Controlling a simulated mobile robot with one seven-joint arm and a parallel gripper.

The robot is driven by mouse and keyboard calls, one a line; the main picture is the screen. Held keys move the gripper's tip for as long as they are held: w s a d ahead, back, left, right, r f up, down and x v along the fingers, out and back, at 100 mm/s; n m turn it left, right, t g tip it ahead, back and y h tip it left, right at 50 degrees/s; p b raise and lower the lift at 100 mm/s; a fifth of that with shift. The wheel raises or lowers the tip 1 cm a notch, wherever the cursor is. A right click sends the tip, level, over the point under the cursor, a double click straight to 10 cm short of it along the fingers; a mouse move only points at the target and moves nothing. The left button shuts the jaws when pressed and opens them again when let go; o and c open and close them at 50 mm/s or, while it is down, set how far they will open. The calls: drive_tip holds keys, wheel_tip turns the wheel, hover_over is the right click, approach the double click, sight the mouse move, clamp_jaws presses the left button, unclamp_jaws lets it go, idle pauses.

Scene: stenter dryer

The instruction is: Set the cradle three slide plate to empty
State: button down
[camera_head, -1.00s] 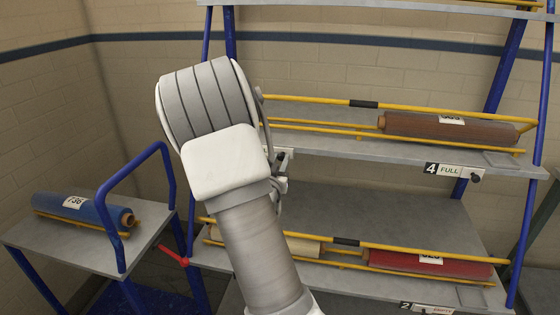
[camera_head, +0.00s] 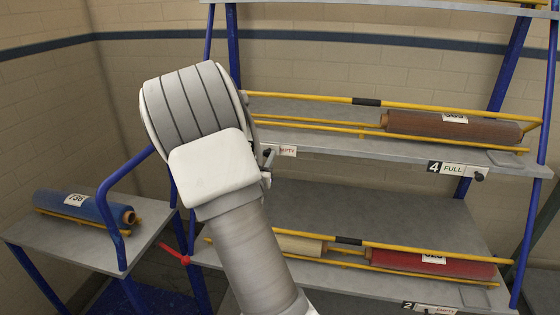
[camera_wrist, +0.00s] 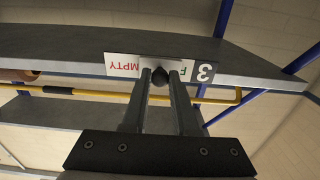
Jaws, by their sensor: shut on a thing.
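The fingers hide parts of the strip. In the head view, the red lettering (camera_head: 288,151) shows just right of my gripper (camera_head: 267,160); my arm hides the rest of the label.
Yellow rails (camera_head: 300,97) run along the shelf above the label. A brown roll (camera_head: 452,126) lies in cradle four, marked FULL. Below are cream and red rolls (camera_head: 430,263). A blue roll (camera_head: 85,208) rests on a side cart at left.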

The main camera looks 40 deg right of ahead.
drive_tip(key=shift+w+a+r, duration=0.1)
drive_tip(key=shift+w+a, duration=0.45)
drive_tip(key=shift+w, duration=0.15)
drive_tip(key=c, duration=0.7)
unclamp_jaws()
drive_tip(key=p+v, duration=0.1)
drive_tip(key=v, duration=1.6)
drive_tip(key=shift+a, duration=0.25)
